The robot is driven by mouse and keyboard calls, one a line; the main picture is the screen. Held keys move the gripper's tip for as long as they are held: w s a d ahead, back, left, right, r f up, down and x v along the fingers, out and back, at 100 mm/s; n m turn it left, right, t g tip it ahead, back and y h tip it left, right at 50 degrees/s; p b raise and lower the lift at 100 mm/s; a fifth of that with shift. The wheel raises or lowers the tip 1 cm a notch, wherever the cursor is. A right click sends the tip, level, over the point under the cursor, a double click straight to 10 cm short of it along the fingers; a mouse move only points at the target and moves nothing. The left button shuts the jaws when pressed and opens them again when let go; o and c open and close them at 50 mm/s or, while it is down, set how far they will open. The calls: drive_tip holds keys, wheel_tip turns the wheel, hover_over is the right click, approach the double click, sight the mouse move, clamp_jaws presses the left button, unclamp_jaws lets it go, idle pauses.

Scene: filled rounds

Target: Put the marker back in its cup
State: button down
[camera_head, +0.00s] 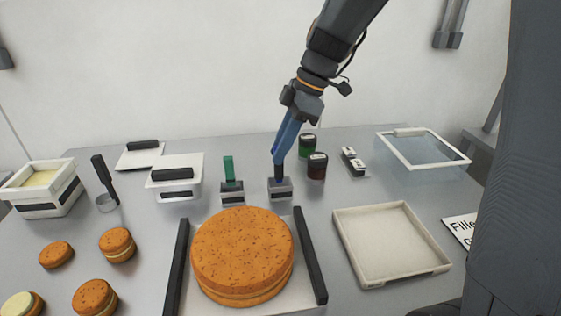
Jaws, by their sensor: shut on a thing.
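My gripper (280,158) points down at the back middle of the table, its blue fingers shut on a dark marker (278,173). The marker's lower end is at the top of a small grey cup (281,189) with a dark label. I cannot tell how deep the marker sits in the cup. Just left, a green marker (229,169) stands upright in a similar cup (232,196). The fingers hide the upper part of the held marker.
A large round cake (242,252) lies on a dark-railed tray in front of the cups. Green (308,145) and brown (317,166) jars stand close right of my gripper. An empty cream tray (390,243) lies at right. Lidded boxes and small filled rounds occupy the left.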

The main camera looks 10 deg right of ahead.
sight(281, 177)
drive_tip(key=shift+f+p, duration=0.3)
drive_tip(key=shift+f, duration=1.65)
drive_tip(key=shift+f, duration=0.1)
drive_tip(key=c, duration=1.6)
unclamp_jaws()
drive_tip(key=shift+r, duration=0.2)
drive_tip(key=shift+b+v, duration=0.85)
drive_tip(key=shift+v, duration=5.15)
